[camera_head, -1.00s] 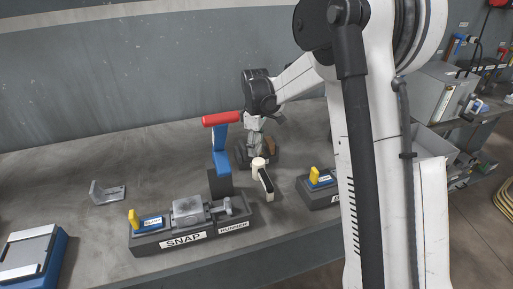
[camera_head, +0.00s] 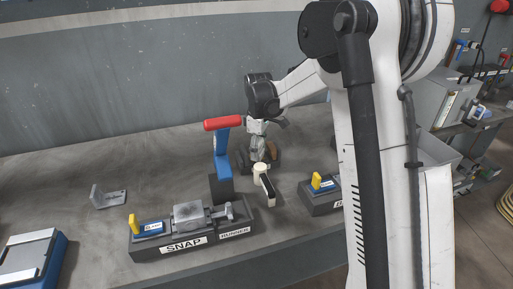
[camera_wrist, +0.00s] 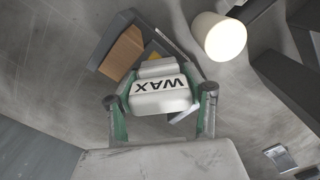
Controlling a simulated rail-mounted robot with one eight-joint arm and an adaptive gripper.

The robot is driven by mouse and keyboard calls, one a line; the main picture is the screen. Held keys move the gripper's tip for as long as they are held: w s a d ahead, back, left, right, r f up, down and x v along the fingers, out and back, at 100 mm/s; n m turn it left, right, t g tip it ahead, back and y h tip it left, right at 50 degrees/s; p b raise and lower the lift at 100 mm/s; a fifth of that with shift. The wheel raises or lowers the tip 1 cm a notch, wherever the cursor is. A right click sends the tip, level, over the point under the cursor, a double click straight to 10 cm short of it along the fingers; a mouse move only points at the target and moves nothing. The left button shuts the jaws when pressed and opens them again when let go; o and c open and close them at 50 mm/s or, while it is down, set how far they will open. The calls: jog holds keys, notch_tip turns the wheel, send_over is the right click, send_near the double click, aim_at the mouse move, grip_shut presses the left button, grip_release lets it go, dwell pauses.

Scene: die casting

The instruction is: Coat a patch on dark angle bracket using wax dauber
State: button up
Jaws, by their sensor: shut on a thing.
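My gripper (camera_wrist: 160,108) is shut on the wax dauber, whose white block (camera_wrist: 158,96) faces the wrist camera with the word WAX upside down. In the head view my gripper (camera_head: 257,146) points down over a dark holder (camera_head: 242,163), partly hiding it. The holder (camera_wrist: 101,55) also shows beneath the dauber in the wrist view. I cannot tell whether the dauber is clear of it. The dauber's tip is hidden. A grey angle bracket (camera_head: 108,198) lies on the bench at the left, well apart from my gripper, with one flange upright.
A brown block (camera_wrist: 122,53) sits in the holder. A white-topped post (camera_head: 261,170) stands just in front. A blue clamp with a red handle (camera_head: 223,124) rises between my gripper and the bracket. The SNAP fixture (camera_head: 184,247) is at the front. Bench around the bracket is clear.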

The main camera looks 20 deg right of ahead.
jog(key=shift+s, duration=0.75)
jog(key=shift+f, duration=0.1)
jog(key=shift+w+a+b, duration=0.1)
jog(key=shift+w+b, duration=0.25)
jog(key=shift+w, duration=1.65)
jog(key=shift+r+p, duration=1.5)
jog(key=shift+r, duration=1.5)
jog(key=shift+r+p, duration=0.7)
jog(key=shift+r, duration=0.8)
